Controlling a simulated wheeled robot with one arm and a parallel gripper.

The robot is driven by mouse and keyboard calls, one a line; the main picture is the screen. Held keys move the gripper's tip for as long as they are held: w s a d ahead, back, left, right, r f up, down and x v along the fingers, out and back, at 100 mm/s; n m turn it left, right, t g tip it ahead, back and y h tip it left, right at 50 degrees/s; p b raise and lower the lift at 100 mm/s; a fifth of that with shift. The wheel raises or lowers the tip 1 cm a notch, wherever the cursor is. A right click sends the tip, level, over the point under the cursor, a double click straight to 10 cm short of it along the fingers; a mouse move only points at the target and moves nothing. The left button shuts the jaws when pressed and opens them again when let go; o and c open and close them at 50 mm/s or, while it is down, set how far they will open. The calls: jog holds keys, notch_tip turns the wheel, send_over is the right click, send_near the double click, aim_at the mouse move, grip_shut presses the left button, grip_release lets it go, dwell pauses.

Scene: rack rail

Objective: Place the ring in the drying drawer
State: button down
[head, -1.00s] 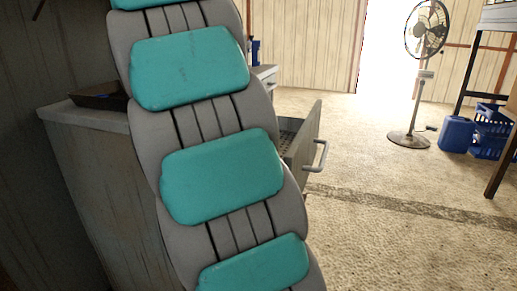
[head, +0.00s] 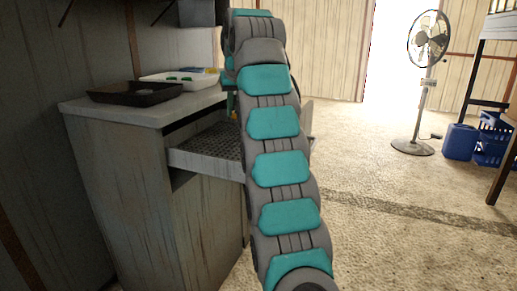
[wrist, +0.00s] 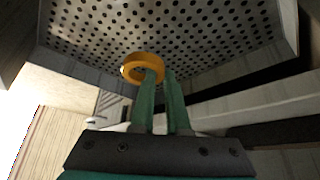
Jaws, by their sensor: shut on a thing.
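An orange ring (wrist: 142,68) is at the tips of my gripper (wrist: 158,80) in the wrist view. The green fingers are shut on it. The ring shows in front of the perforated floor of the open drawer (wrist: 180,30), near one of its walls; I cannot tell whether it touches the floor. In the head view the drawer (head: 207,163) stands pulled out of the grey cabinet, with a perforated base. My arm covers its right part, and the gripper and ring are almost wholly hidden behind it.
On the cabinet top (head: 85,105) are a black tray (head: 135,93) and a white tray (head: 160,79) with green items. A fan (head: 427,40), a blue jug (head: 460,142) and blue crates (head: 495,140) stand at the right. The floor between is open.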

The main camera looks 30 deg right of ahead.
aim_at(235, 118)
jog(key=shift+s+d+f+b, duration=0.1)
jog(key=shift+f+b, duration=0.6)
jog(key=shift+f, duration=0.8)
jog(key=shift+f+b, duration=0.3)
jog(key=shift+f, duration=3.3)
jog(key=shift+f, duration=0.2)
jog(key=c, duration=0.9)
grip_release()
jog(key=shift+r, duration=0.5)
jog(key=v, duration=1.1)
jog(key=shift+s+r, duration=0.1)
jog(key=shift+s, duration=0.1)
